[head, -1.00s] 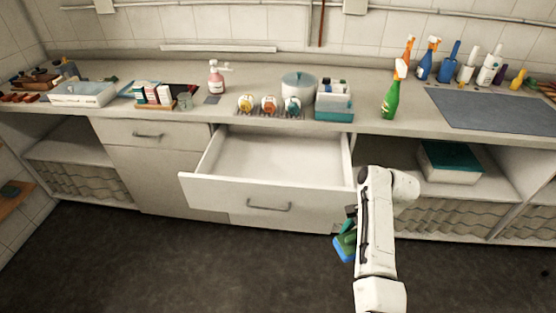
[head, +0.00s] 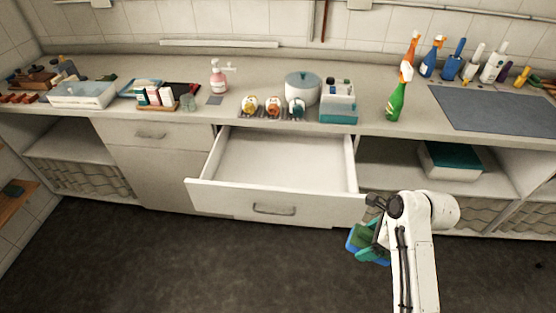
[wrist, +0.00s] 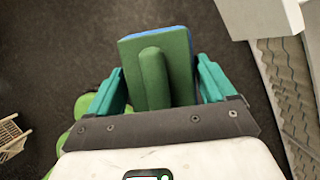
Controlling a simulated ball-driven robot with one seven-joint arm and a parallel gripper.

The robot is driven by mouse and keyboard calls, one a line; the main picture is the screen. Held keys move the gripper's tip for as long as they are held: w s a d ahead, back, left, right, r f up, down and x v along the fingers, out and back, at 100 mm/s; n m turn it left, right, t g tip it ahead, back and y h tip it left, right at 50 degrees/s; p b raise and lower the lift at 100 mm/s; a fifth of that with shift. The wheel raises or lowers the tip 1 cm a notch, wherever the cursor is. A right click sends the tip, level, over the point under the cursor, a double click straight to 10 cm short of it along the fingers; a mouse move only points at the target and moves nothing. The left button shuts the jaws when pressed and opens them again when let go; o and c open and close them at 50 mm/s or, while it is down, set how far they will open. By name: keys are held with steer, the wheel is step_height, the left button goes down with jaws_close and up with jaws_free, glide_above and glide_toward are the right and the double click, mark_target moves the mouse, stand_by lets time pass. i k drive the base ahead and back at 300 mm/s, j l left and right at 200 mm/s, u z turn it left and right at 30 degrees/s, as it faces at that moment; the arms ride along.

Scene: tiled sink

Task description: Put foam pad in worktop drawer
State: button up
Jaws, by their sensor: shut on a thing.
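The foam pad (head: 360,240) is green on one face and blue on the other, with a raised green rib in the wrist view (wrist: 152,62). My gripper (head: 366,247) has teal fingers and is shut on the pad; the wrist view shows a finger on each side of it (wrist: 160,85). It holds the pad low, in front of the cabinets and to the right of the drawer's front. The worktop drawer (head: 245,200) is pulled open below the counter, and its white inside looks empty.
The counter (head: 190,120) carries bottles, a white pot (head: 302,90), a caddy (head: 339,105) and a green spray bottle (head: 397,100). An open shelf right of the drawer holds a teal-lidded box (head: 450,160). The dark floor (head: 180,260) before the drawer is clear.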

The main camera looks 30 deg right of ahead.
mark_target(293, 186)
steer(key=i, duration=1.3)
